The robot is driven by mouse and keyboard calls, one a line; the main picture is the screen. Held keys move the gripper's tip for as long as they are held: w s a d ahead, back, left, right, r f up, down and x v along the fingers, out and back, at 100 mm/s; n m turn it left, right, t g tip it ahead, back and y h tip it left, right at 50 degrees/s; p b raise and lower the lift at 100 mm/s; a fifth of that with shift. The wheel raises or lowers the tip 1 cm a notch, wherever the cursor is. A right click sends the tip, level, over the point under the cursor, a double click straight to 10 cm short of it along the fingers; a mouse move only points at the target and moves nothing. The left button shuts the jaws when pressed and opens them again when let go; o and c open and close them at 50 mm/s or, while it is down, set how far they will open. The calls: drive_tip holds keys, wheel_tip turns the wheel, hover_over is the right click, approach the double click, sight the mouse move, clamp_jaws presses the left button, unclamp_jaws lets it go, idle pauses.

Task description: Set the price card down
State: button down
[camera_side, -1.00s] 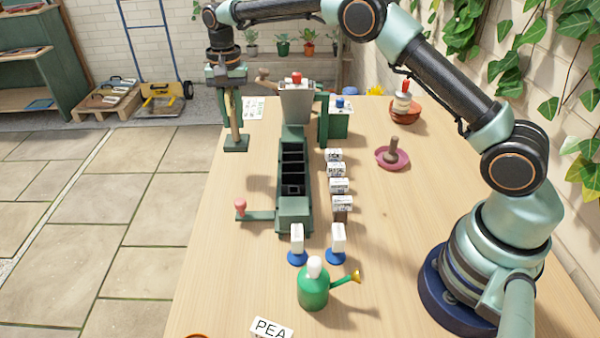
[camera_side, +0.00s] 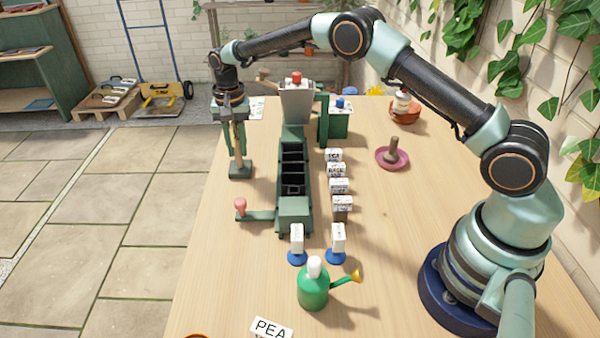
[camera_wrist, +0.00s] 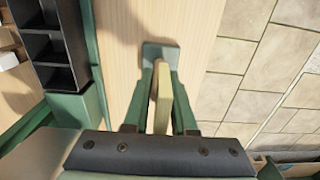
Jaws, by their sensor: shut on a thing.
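My gripper (camera_side: 236,146) is at the far left part of the bench, shut on a wooden-handled tool (camera_side: 239,160) with a flat dark green foot. The tool hangs upright, foot down; I cannot tell whether the foot touches the bench. In the wrist view my gripper (camera_wrist: 162,84) has its green fingers on both sides of the pale handle (camera_wrist: 163,100), with the green foot (camera_wrist: 160,53) beyond. A white card reading PEA (camera_side: 271,328) is at the near edge of the side view, partly cut off, far from my gripper. No card shows between the fingers.
A dark green tray line (camera_side: 293,170) with black cells stands right of the tool. Several white-labelled blocks (camera_side: 337,170) line its right side. A pink-knobbed lever (camera_side: 240,205) sticks out left. A green watering can (camera_side: 313,290) stands nearer.

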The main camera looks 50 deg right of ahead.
drive_tip(key=c, duration=0.7)
unclamp_jaws()
drive_tip(key=shift+f, duration=0.1)
drive_tip(key=shift+c, duration=0.2)
wheel_tip(320, 180, up, 12)
drive_tip(key=shift+r, duration=0.2)
drive_tip(key=s+d+r+n+t, duration=0.3)
drive_tip(key=s+d+r+n, duration=0.1)
drive_tip(key=s+r, duration=0.8)
drive_tip(key=s+d+f+n+t, duration=0.1)
drive_tip(key=s+f+n, duration=0.1)
drive_tip(key=s, duration=0.6)
drive_tip(key=s+d+f+n+t, duration=0.1)
drive_tip(key=s+f+n, duration=0.1)
drive_tip(key=s, duration=0.5)
drive_tip(key=shift+s+d+f+n+t, duration=0.3)
drive_tip(key=shift+s+d+f+n, duration=0.1)
drive_tip(key=shift+n, duration=0.1)
